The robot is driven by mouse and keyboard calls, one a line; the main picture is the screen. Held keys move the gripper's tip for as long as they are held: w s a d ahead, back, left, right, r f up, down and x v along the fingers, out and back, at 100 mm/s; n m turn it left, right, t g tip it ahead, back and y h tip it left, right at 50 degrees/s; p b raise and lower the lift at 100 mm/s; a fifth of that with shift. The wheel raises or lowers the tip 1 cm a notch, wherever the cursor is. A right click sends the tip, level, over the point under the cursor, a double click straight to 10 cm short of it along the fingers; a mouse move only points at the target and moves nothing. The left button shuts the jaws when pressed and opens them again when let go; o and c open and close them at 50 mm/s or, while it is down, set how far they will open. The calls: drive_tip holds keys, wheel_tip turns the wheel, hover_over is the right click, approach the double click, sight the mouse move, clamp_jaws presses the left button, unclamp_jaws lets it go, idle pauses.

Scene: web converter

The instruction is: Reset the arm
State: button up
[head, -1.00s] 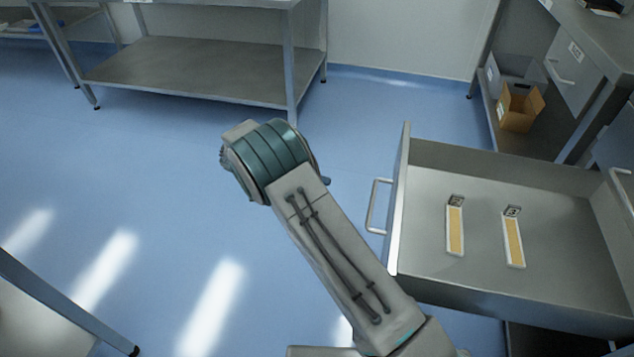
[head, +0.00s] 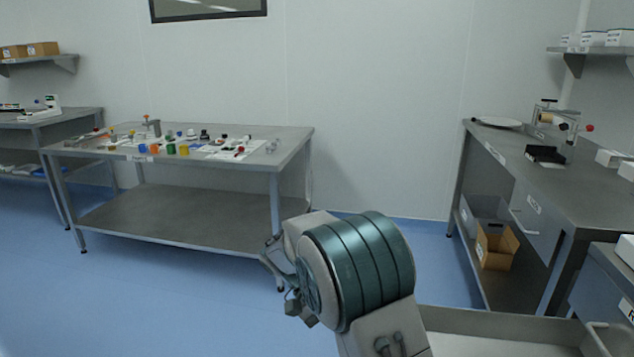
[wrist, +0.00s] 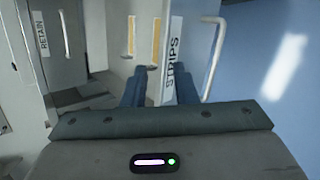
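Past the fingertips is an open drawer with a front labelled STRIPS (wrist: 174,60) and a light bar handle (wrist: 214,55). Two strips with yellow-orange middles (wrist: 131,37) lie in it. In the head view my arm rises at the bottom centre with its teal-banded joint, and the fingers cannot be made out there.
A steel table (head: 290,150) with many small coloured parts stands at the back left. A right-hand bench (head: 560,190) holds a white plate and a device. A cardboard box (head: 494,246) sits below it. A RETAIN drawer (wrist: 43,40) shows in the wrist view. Blue floor (head: 130,310) is clear at left.

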drive_tip(key=s+d+r+t+y+p, duration=0.3)
drive_tip(key=s+r+p, duration=0.5)
drive_tip(key=r, duration=0.3)
drive_tip(key=s+d+r+n+t+y+p, duration=0.1)
drive_tip(key=s+d+r+t+y+p, duration=0.3)
drive_tip(key=s+r+p, duration=0.4)
wheel_tip(320, 180, up, 4)
drive_tip(key=shift+s+d+r+y, duration=0.15)
drive_tip(key=shift+s+d+y, duration=0.45)
drive_tip(key=shift+s+y, duration=0.4)
